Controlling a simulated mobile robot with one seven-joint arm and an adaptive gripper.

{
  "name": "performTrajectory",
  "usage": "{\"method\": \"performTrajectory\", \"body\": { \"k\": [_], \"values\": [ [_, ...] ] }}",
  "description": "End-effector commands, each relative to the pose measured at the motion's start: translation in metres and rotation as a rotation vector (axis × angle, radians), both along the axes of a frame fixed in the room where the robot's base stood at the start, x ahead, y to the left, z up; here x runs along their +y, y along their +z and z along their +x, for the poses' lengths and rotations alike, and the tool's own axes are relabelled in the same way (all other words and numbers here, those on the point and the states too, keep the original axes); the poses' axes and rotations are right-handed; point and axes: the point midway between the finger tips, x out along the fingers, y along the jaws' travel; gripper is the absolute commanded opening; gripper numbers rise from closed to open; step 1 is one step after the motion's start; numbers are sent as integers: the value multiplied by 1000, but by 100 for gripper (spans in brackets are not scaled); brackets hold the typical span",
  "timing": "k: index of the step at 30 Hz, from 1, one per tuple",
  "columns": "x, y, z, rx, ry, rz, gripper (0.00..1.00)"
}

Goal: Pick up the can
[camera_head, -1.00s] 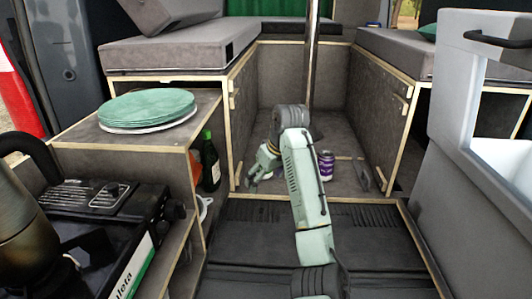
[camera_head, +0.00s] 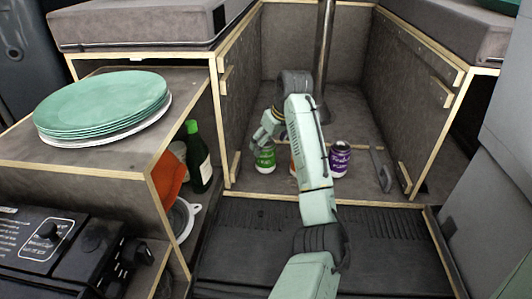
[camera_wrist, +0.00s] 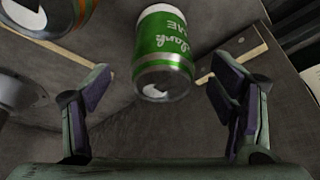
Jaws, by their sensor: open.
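A green can (camera_head: 265,160) stands on the grey floor of the van's recess; its label and rim show in the wrist view (camera_wrist: 163,50). A purple can (camera_head: 340,160) stands to the right of my arm. An orange can (camera_head: 293,167) is mostly hidden behind my arm; part of an orange can also shows at the top left of the wrist view (camera_wrist: 50,14). My gripper (camera_head: 264,132) is just above the green can in the head view. In the wrist view my gripper (camera_wrist: 160,100) is open and empty, with the green can ahead between its spread fingers.
Wooden-edged side panels (camera_head: 240,100) bound the recess, and a metal pole (camera_head: 325,50) rises behind my arm. A grey handle-like piece (camera_head: 381,170) is at the right.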

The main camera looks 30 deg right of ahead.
Motion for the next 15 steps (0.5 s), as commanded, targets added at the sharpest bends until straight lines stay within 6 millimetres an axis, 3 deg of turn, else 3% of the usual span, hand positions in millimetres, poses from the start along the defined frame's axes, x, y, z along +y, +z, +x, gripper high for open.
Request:
{"method": "performTrajectory", "body": {
  "k": [15],
  "values": [
    [5, -55, 26, 1, -1, 1, 78]
  ]
}}
